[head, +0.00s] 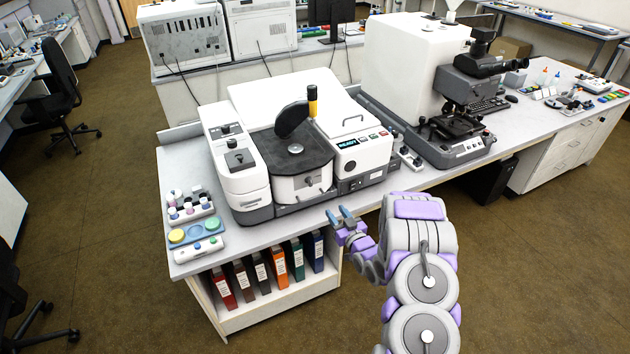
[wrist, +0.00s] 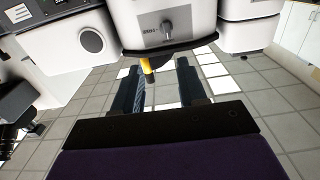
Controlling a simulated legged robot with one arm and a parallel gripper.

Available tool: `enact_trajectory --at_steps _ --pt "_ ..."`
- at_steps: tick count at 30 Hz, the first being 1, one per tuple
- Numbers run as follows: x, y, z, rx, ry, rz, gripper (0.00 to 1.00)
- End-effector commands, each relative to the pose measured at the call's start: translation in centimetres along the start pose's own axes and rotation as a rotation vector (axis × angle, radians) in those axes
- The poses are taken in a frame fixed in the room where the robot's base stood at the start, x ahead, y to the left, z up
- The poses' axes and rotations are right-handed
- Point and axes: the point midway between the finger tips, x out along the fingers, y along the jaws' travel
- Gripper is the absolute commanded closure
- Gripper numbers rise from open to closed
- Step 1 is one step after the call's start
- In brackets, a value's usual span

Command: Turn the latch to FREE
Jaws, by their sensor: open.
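The latch is a small grey knob (head: 309,181) on the front of the white rounded housing below the dark round stage of the infrared instrument (head: 345,122). In the wrist view, which looks upside down, the latch (wrist: 168,27) sits beside a small dark label (wrist: 150,30) too small to read surely. My gripper (head: 339,214) is open and empty, in front of the instrument near the bench's front edge. In the wrist view my gripper's two dark fingers (wrist: 160,66) point toward the housing, apart from the latch.
A microscope (head: 462,95) stands to the right. Trays of small pots (head: 190,205) lie at the left. Binders (head: 280,265) fill the shelf below.

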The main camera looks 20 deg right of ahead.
Motion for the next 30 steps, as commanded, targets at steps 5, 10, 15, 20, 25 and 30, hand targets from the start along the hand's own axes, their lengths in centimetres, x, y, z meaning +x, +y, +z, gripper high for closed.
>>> enact_trajectory --at_steps 5,10,15,20,25,30 --pt "2.9 -0.6 0.1 -0.004 -0.002 -0.005 0.58" --pt "6.1 0.6 0.3 0.006 0.0 -0.004 0.58" --pt "9.0 1.3 0.5 0.013 0.0 -0.002 0.58" --pt "11.6 0.8 0.5 0.01 -0.004 -0.002 0.58" --pt "14.1 -0.1 0.1 0.002 -0.002 -0.004 0.58" --pt "15.8 0.1 0.0 0.001 0.001 -0.004 0.58"
